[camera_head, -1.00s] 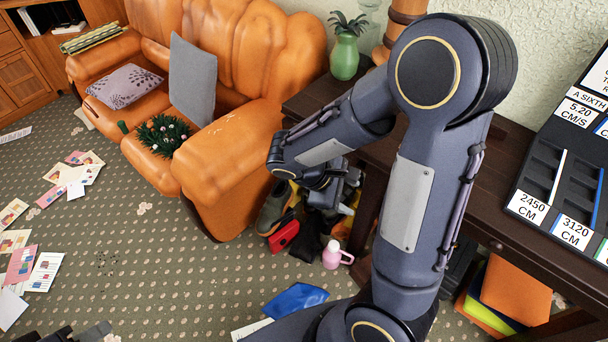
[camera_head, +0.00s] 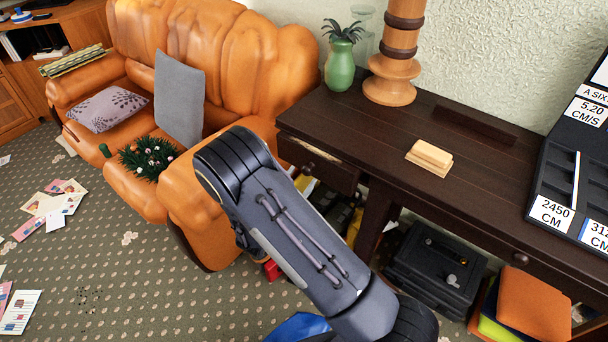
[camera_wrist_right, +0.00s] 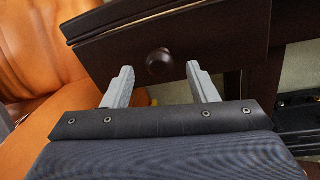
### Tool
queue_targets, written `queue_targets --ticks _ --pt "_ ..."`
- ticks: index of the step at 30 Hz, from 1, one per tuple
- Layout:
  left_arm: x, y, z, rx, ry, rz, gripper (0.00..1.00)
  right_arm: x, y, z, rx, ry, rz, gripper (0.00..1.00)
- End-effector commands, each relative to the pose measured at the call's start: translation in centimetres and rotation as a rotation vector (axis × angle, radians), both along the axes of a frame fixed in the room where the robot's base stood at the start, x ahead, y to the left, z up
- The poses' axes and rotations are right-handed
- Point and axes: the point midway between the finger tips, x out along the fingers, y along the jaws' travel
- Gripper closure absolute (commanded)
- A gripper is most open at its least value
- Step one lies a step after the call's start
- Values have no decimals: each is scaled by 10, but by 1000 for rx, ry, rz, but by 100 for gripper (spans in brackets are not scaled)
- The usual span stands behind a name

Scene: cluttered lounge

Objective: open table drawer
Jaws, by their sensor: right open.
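The dark wooden table (camera_head: 440,150) runs along the wall. Its left drawer (camera_head: 300,160) shows below the tabletop, partly hidden by my right arm. The drawer seems to stand out a little, with something pale along its upper edge. In the right wrist view the dark drawer front (camera_wrist_right: 215,38) fills the upper part, with a round dark knob (camera_wrist_right: 159,61). My right gripper (camera_wrist_right: 160,78) is open, its two grey fingers pointing at the drawer front on either side of the knob, apart from each other. Whether they touch the front cannot be told. My left gripper is out of view.
An orange sofa (camera_head: 215,45) stands close left of the table. On the table are a green vase (camera_head: 340,66), a wooden turned stand (camera_head: 390,82), a pale block (camera_head: 430,156) and a dark display board (camera_head: 560,165). A black case (camera_head: 440,270) sits underneath. Papers litter the floor.

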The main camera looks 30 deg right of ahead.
Motion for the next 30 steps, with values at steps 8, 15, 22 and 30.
queue_targets --ticks 8,15,22,30 --pt "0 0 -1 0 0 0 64 13 -23 0 1 1 -2 47" --pt "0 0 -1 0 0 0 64 14 -24 0 1 1 -1 47" --pt "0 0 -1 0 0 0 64 14 -24 0 1 1 -1 75" --pt "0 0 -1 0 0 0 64 14 -23 0 1 1 -1 100"
